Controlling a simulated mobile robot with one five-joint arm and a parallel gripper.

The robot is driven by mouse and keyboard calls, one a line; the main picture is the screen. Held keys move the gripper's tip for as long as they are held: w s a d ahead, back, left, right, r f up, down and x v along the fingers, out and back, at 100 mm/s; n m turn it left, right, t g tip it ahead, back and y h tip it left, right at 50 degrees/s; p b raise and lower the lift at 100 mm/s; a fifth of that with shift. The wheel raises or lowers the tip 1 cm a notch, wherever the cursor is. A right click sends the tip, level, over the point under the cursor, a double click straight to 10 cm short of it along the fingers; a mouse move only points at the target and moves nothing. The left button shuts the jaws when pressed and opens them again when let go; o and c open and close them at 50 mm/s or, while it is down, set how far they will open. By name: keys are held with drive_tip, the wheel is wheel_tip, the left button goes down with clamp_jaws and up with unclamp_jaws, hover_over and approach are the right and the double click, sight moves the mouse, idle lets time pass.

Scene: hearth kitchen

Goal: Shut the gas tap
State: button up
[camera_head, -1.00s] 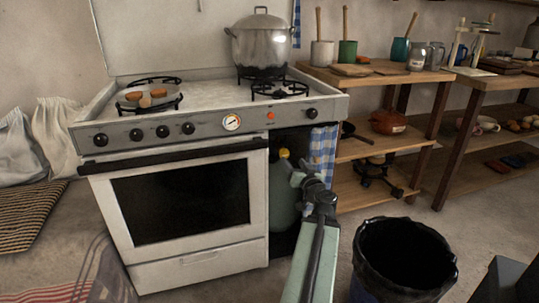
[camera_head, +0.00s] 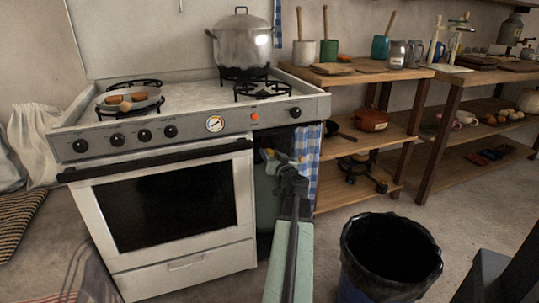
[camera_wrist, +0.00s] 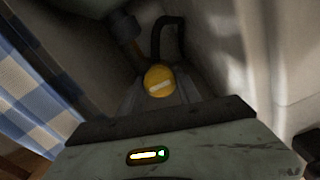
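The gas tap is a round yellow knob (camera_wrist: 159,82) with a pale bar across it, in the middle of the wrist view. A dark hose curves up behind it. In the head view the green gas cylinder (camera_head: 266,205) stands in the dark gap right of the stove (camera_head: 150,150). My gripper (camera_head: 275,158) reaches into this gap at the cylinder's top and hides most of the knob there. In the wrist view the knob is just beyond my gripper's front.
A blue checked cloth (camera_head: 306,165) hangs at the gap's right side, close to my arm. A black-lined bin (camera_head: 385,265) stands on the floor at right. Wooden shelves (camera_head: 350,150) are behind it. A pot (camera_head: 242,45) and a pan (camera_head: 130,102) are on the stove.

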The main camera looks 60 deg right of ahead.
drive_tip(key=c, duration=0.5)
drive_tip(key=shift+w+d, duration=0.15)
clamp_jaws()
drive_tip(key=shift+s, duration=0.2)
drive_tip(key=shift+m, duration=0.4)
drive_tip(key=m, duration=0.3)
drive_tip(key=shift+s+m, duration=0.1)
drive_tip(key=shift+m, duration=0.2)
drive_tip(key=m, duration=0.4)
drive_tip(key=shift+f+m, duration=0.15)
drive_tip(key=shift+m, duration=0.15)
drive_tip(key=m, duration=0.4)
drive_tip(key=shift+s+m, duration=0.1)
drive_tip(key=shift+m, duration=0.2)
drive_tip(key=shift+f+m+b, duration=0.15)
drive_tip(key=shift+m+b, duration=0.15)
drive_tip(key=shift+m, duration=1.8)
